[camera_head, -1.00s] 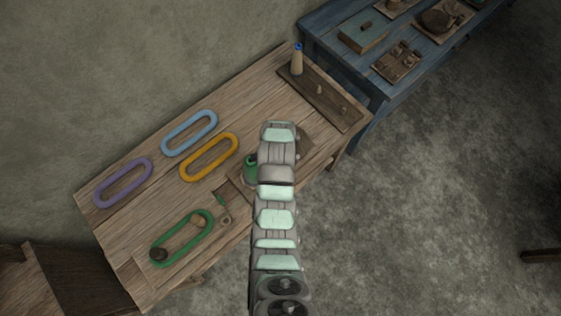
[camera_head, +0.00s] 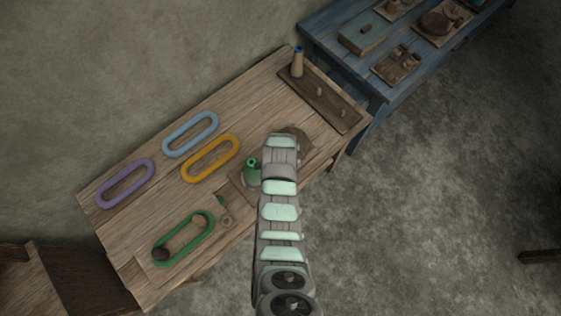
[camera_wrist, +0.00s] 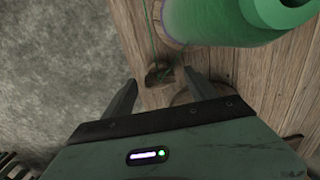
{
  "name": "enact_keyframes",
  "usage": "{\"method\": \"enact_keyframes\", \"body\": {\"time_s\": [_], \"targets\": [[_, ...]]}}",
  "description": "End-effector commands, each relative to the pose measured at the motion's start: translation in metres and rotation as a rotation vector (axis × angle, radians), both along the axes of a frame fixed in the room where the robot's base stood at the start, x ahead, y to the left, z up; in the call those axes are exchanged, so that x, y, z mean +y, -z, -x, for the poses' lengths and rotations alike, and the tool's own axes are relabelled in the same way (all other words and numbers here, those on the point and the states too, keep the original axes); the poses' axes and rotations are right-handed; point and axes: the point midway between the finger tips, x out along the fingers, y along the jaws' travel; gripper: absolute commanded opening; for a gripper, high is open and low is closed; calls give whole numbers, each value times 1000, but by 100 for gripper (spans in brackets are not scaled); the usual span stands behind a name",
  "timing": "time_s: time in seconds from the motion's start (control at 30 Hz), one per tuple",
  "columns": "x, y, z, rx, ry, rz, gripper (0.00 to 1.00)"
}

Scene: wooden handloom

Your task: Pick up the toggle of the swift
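In the wrist view my gripper (camera_wrist: 160,79) is open, with its two dark fingers spread apart. A small dark piece (camera_wrist: 158,76) with green thread by it shows between and beyond the fingertips; it may be the toggle, but I cannot tell for sure. In the head view a green skein (camera_head: 207,235) lies around two round posts at the table's near left, probably the swift. A small fitting (camera_head: 226,218) with a bit of green stands just right of it. My arm hides my gripper in the head view.
A green cone (camera_head: 251,172) stands close by my arm; it fills the upper right of the wrist view (camera_wrist: 215,22). Purple (camera_head: 125,184), blue (camera_head: 190,134) and yellow (camera_head: 210,159) rings lie farther back. A pegged board (camera_head: 322,99) sits at the far right end.

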Motion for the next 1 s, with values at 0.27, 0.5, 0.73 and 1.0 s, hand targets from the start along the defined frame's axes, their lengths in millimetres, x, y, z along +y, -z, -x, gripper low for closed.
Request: {"method": "enact_keyframes", "body": {"time_s": [0.27, 0.5, 0.73, 1.0], "targets": [[0, 0, 0, 0, -1, 0, 43], [0, 0, 0, 1, -1, 1, 23], [0, 0, 0, 1, -1, 1, 4], [0, 0, 0, 1, -1, 1, 3]]}}
